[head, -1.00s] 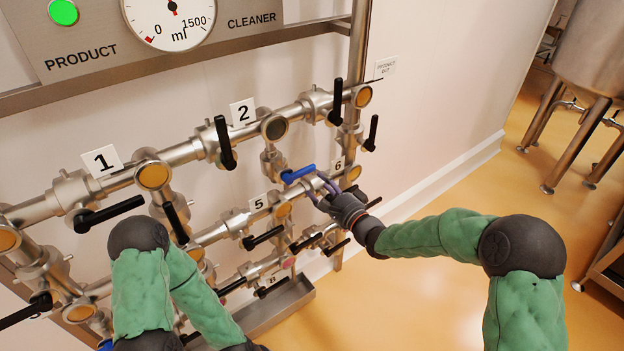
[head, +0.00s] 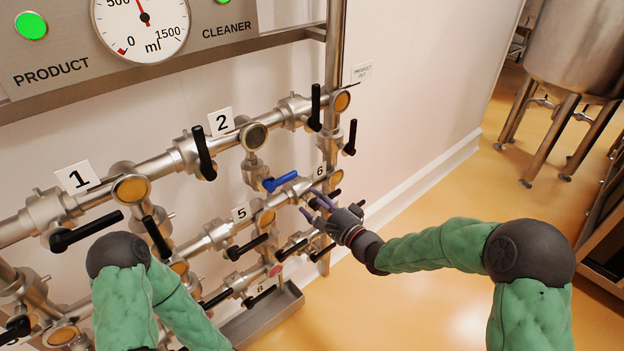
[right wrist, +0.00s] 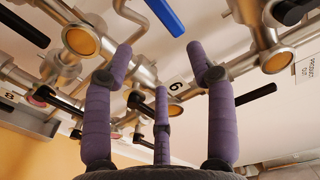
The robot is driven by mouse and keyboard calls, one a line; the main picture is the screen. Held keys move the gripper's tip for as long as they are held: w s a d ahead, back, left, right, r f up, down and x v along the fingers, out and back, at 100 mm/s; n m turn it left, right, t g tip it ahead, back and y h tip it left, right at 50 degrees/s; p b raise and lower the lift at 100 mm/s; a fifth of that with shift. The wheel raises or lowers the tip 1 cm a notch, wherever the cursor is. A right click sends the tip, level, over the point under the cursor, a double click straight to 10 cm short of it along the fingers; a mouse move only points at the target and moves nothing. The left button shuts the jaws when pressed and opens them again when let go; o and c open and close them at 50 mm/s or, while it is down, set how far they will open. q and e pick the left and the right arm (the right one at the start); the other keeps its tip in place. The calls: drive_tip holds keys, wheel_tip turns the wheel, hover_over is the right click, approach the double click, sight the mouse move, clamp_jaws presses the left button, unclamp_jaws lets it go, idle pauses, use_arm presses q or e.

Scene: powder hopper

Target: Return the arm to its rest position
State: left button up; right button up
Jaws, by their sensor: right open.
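My right gripper (head: 318,206) is in front of the pipework, close to the valve labelled 6 (head: 320,170). Its purple fingers (right wrist: 160,90) are spread apart and hold nothing in the right wrist view. The blue valve handle (head: 280,181) is just up and left of the fingers in the head view, with a gap between them. It also shows at the top of the right wrist view (right wrist: 166,14). My right arm reaches in from the right. My left arm is at the lower left of the head view; its gripper is out of view.
Black-handled valves line the pipes, among them one at label 1 (head: 86,231) and one at label 2 (head: 204,154). A gauge panel (head: 60,55) is above. A steel tank (head: 575,45) on legs stands at the right back. The yellow floor (head: 440,300) is open at right.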

drive_tip(key=s+d+f+n+g+h+b, duration=0.1)
drive_tip(key=s+f+g+h, duration=0.15)
drive_tip(key=f, duration=0.65)
drive_tip(key=s+d+f+n+g+h+b, duration=0.1)
drive_tip(key=s+f, duration=0.2)
drive_tip(key=f, duration=0.6)
drive_tip(key=s+d+f+n+g+h+b, duration=0.1)
drive_tip(key=s+d+f+g+h, duration=0.15)
drive_tip(key=f, duration=0.65)
drive_tip(key=s+f+n+g+b, duration=0.1)
drive_tip(key=s+f+n+g, duration=0.2)
drive_tip(key=s+f, duration=0.5)
drive_tip(key=s+f+n+g+b, duration=0.1)
drive_tip(key=s+f+n+g, duration=0.2)
drive_tip(key=s+f, duration=0.5)
drive_tip(key=s+g, duration=0.1)
drive_tip(key=s, duration=0.6)
drive_tip(key=shift+a+g+h, duration=0.15)
drive_tip(key=shift+g+h, duration=0.15)
drive_tip(key=shift+g, duration=0.1)
drive_tip(key=shift+s+f, duration=0.1)
